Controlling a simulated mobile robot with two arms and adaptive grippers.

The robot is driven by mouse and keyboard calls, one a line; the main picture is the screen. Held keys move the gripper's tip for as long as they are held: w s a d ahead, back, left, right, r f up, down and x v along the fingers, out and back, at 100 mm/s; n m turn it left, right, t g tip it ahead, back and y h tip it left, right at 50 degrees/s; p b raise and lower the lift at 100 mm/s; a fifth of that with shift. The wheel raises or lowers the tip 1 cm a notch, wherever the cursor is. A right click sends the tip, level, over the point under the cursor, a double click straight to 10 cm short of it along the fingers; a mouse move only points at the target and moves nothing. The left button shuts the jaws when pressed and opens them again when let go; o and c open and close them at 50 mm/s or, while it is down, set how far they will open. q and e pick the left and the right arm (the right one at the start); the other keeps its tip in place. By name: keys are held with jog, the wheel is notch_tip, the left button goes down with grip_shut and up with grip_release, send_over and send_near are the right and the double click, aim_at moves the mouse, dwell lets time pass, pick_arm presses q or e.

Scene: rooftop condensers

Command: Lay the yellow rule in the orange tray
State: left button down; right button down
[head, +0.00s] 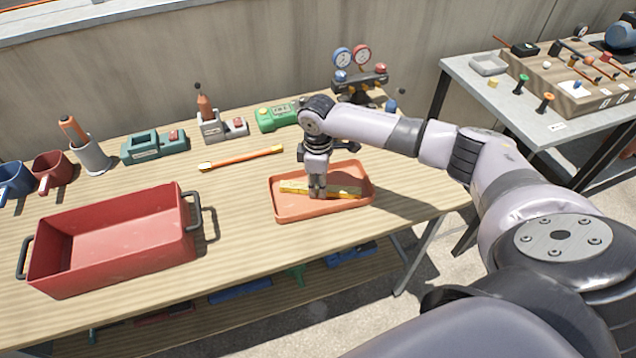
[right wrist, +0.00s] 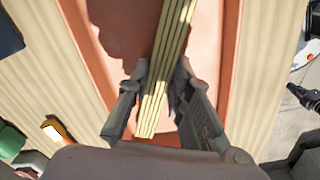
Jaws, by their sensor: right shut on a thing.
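The yellow rule (head: 295,187) is a folded stack of yellow strips. It is inside the outline of the orange tray (head: 281,211), near the middle of the wooden table. My right gripper (head: 317,194) points down over the tray and is shut on the rule. In the right wrist view the rule (right wrist: 168,60) runs between the two fingers (right wrist: 158,92), with the tray's floor (right wrist: 205,40) below it. I cannot tell whether the rule touches the tray floor. My left gripper is not in view.
A red bin (head: 112,240) with dark handles stands left of the tray. An orange-and-yellow stick (head: 242,158) lies behind the tray. A gauge set (head: 357,75), a green device (head: 278,117) and cups line the back. A second table (head: 535,110) stands at right.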

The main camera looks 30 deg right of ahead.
jog(key=shift+f, duration=0.15)
jog(key=c, duration=1.4)
grip_release()
jog(key=shift+c, duration=0.2)
notch_tip(320, 180, up, 12)
jog(key=shift+r+b, duration=0.2)
jog(key=shift+b, duration=0.1)
jog(key=shift+f, duration=0.1)
